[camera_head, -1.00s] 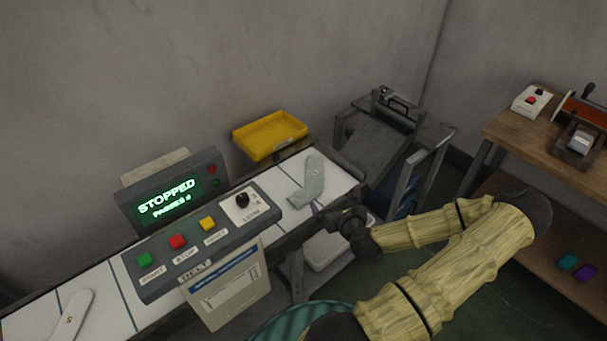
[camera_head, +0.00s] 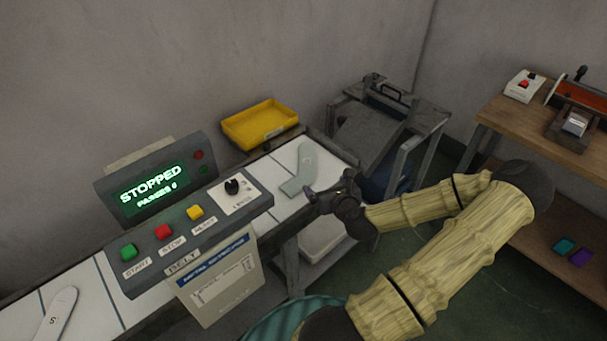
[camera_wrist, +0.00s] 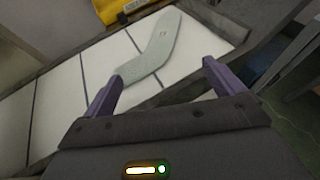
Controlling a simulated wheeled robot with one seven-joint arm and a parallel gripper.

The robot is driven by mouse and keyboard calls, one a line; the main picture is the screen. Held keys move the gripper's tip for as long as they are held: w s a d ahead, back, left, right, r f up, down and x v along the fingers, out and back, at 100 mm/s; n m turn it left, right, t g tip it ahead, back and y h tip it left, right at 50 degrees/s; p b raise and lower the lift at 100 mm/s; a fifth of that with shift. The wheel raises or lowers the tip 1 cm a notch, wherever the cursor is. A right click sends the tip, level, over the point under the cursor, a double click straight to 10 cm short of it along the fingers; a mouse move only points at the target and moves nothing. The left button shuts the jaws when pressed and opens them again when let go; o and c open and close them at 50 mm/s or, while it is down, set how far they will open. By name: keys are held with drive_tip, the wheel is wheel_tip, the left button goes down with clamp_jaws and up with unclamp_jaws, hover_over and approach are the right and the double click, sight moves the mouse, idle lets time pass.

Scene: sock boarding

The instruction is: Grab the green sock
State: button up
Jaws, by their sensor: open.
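A pale grey-green sock (camera_head: 302,170) lies flat on the white belt (camera_head: 331,172) near its right end. In the wrist view the sock (camera_wrist: 155,52) lies ahead of my gripper, its lower end near the left fingertip. My gripper (camera_head: 310,193) is open at the near edge of the belt. In the wrist view its two purple fingers (camera_wrist: 163,75) stand wide apart with nothing gripped between them. I cannot tell the exact height of the fingers above the belt.
A control box (camera_head: 190,231) with buttons stands over the belt on the left, its display reading STOPPED. A yellow tray (camera_head: 260,135) sits behind the belt. A white board marked S (camera_head: 57,312) lies at the far left. A metal cart (camera_head: 395,120) stands at right.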

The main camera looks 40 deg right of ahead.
sight(312, 179)
drive_tip(key=shift+w+d+f+b, duration=0.15)
drive_tip(key=shift+w+f+b, duration=0.15)
drive_tip(key=shift+b, duration=1.3)
drive_tip(key=shift+w+f+b, duration=0.15)
drive_tip(key=shift+w+b, duration=0.05)
drive_tip(key=shift+b, duration=1)
drive_tip(key=x, duration=0.3)
drive_tip(key=b+x, duration=0.1)
drive_tip(key=x, duration=0.2)
drive_tip(key=b+x, duration=0.1)
drive_tip(key=x, duration=0.3)
drive_tip(key=shift+w+a, duration=0.1)
drive_tip(key=shift+a, duration=0.2)
